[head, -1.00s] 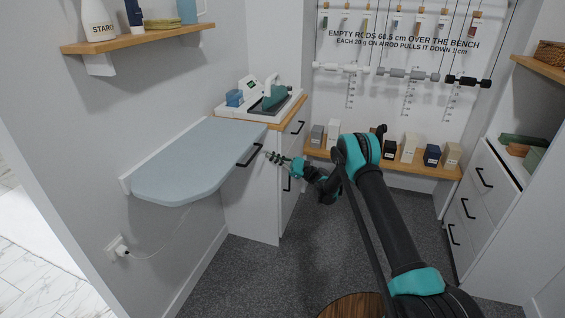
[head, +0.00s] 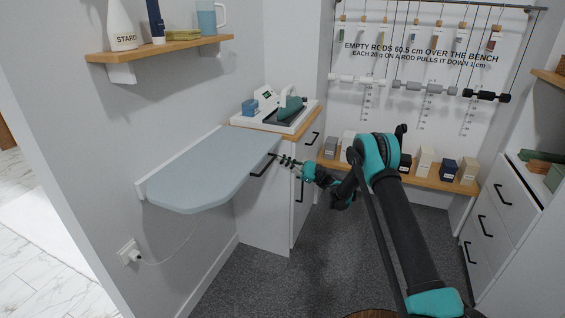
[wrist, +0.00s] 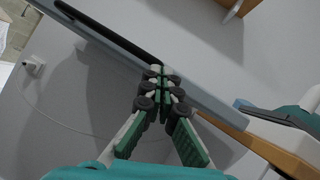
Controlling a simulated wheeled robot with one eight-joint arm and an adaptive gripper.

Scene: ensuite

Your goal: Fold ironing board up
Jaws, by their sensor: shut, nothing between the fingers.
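The ironing board (head: 205,175) is pale blue and lies flat, folded out from the left wall at about bench height. A black bar handle (head: 263,166) shows by its right edge. In the wrist view the board (wrist: 205,98) is a slanting grey-blue strip with a long black bar (wrist: 108,32) along it. My gripper (head: 284,160) is just right of the board's edge, near the black handle. In the wrist view my gripper (wrist: 159,78) has its fingers together and empty, overlapping the board's edge in the picture. I cannot tell whether they touch it.
A white cabinet (head: 262,215) with a wooden top stands behind the board, bearing an iron on a stand (head: 288,110). A wooden shelf (head: 160,48) with bottles hangs above the board. A socket with a cord (head: 130,252) is below it. The dark floor in front is mostly clear.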

